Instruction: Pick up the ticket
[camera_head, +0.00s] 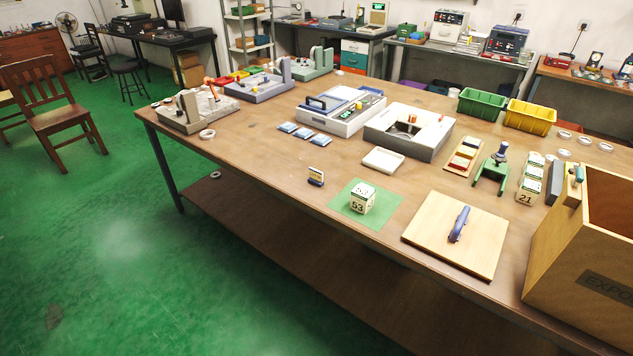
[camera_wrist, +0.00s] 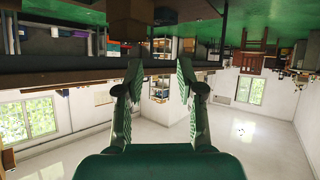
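No thing is plainly readable as a ticket. A small dark-blue and yellow card-like piece (camera_head: 316,176) stands upright near the table's front edge in the head view; its print is too small to read. To its right, a white block marked 53 (camera_head: 362,198) stands on a green mat (camera_head: 379,211). A block marked 21 (camera_head: 529,182) stands further right. My gripper (camera_wrist: 160,72) shows only in the wrist view, with its two green fingers apart and nothing between them. That view is upside down and shows the room, so the gripper is away from these pieces.
The wooden table (camera_head: 265,160) carries several machines along its back. A wooden board with a blue handle (camera_head: 457,232) lies at the front right, beside a large wooden box (camera_head: 580,260). A white tray (camera_head: 383,160) lies behind the mat. The front left tabletop is largely clear.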

